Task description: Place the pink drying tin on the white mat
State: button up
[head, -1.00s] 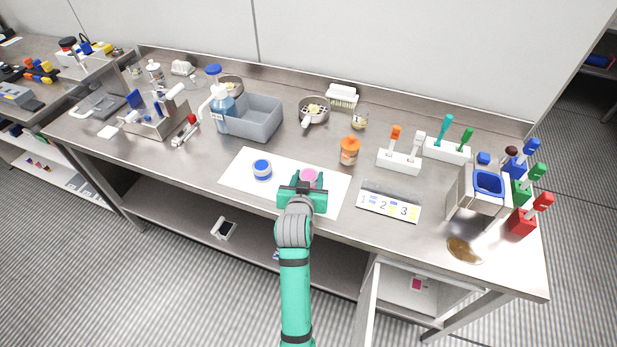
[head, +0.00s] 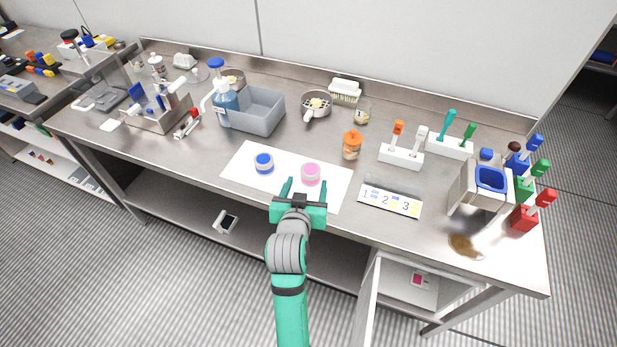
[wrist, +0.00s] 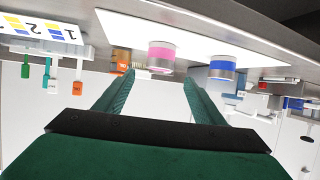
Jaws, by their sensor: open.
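The pink drying tin (head: 311,174) stands on the white mat (head: 240,177), right of the mat's middle. A similar blue-topped tin (head: 264,162) stands on the mat to its left. My gripper (head: 303,187) is open and empty in front of the pink tin, at the mat's near edge. In the wrist view, which is turned upside down, the pink tin (wrist: 161,57) shows beyond and between the open fingers (wrist: 158,88), apart from them. The blue tin also shows there (wrist: 222,68), and the white mat (wrist: 190,40) lies under both tins.
An orange-capped bottle (head: 351,145) stands behind the mat's right end. A numbered strip (head: 390,199) lies to the right. A grey bin (head: 258,112) and a blue pump bottle (head: 224,100) stand behind the mat. A brown spill (head: 465,245) lies near the front right edge.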

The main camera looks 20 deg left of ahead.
jog(key=shift+v, duration=1.55)
jog(key=s+d+f, duration=1.1)
jog(key=s+f, duration=0.1)
jog(key=s, duration=0.4)
jog(key=s+d+r+m+t+h, duration=0.1)
jog(key=s+d, duration=0.2)
jog(key=s, duration=0.6)
jog(key=s+d+r+m+t+h, duration=0.1)
jog(key=s+d+r, duration=0.1)
jog(key=s, duration=0.7)
jog(key=shift+d+h, duration=0.3)
jog(key=shift+d, duration=0.4)
